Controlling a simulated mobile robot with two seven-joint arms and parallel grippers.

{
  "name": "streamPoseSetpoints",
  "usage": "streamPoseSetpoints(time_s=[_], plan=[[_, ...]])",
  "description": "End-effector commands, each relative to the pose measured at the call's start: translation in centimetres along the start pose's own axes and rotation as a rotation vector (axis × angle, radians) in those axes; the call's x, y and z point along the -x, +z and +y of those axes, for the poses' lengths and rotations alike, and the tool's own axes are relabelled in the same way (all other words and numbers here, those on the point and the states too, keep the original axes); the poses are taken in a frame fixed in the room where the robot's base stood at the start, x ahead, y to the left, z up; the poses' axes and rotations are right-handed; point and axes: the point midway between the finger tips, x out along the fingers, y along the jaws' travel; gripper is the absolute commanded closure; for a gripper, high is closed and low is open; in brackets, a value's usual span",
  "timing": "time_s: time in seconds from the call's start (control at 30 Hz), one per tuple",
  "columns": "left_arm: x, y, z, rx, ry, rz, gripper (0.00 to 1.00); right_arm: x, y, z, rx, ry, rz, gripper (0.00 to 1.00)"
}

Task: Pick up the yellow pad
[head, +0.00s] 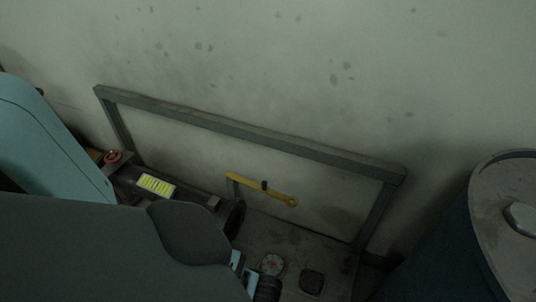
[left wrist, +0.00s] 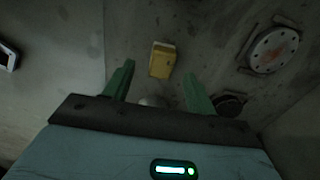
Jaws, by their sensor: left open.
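The yellow pad (left wrist: 162,60) shows in the left wrist view as a small yellow block on the grey, stained surface, a little beyond and between my fingertips. My left gripper (left wrist: 159,74) is open, its two green fingers spread to either side of the pad with nothing between them that I can see held. How far the pad is from the fingers in depth, I cannot tell. In the head view I cannot make out the pad; my own large dark arm links cover the lower left. My right gripper is not in view.
A grey frame (head: 250,131) stands against the stained wall. A yellow lever (head: 262,188) lies within it. A dark blue drum (head: 440,250) stands at right.

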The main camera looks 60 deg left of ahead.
Motion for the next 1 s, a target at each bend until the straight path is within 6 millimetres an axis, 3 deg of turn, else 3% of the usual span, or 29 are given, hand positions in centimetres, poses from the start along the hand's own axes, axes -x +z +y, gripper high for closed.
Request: streamPoseSetpoints(time_s=[0.17, 0.53, 0.8, 1.0], plan=[[-0.6, -0.1, -0.1, 0.000, 0.000, 0.000, 0.44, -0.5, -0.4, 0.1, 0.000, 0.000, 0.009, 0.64], [-4.9, -0.2, -0.3, 0.000, 0.001, -0.001, 0.44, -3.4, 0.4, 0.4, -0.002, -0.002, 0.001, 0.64], [-5.0, -0.3, -0.3, 0.000, -0.001, 0.001, 0.44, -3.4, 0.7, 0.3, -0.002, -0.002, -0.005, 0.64], [-5.0, -0.3, -0.3, 0.000, -0.001, 0.001, 0.69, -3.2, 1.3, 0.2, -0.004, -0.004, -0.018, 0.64]])
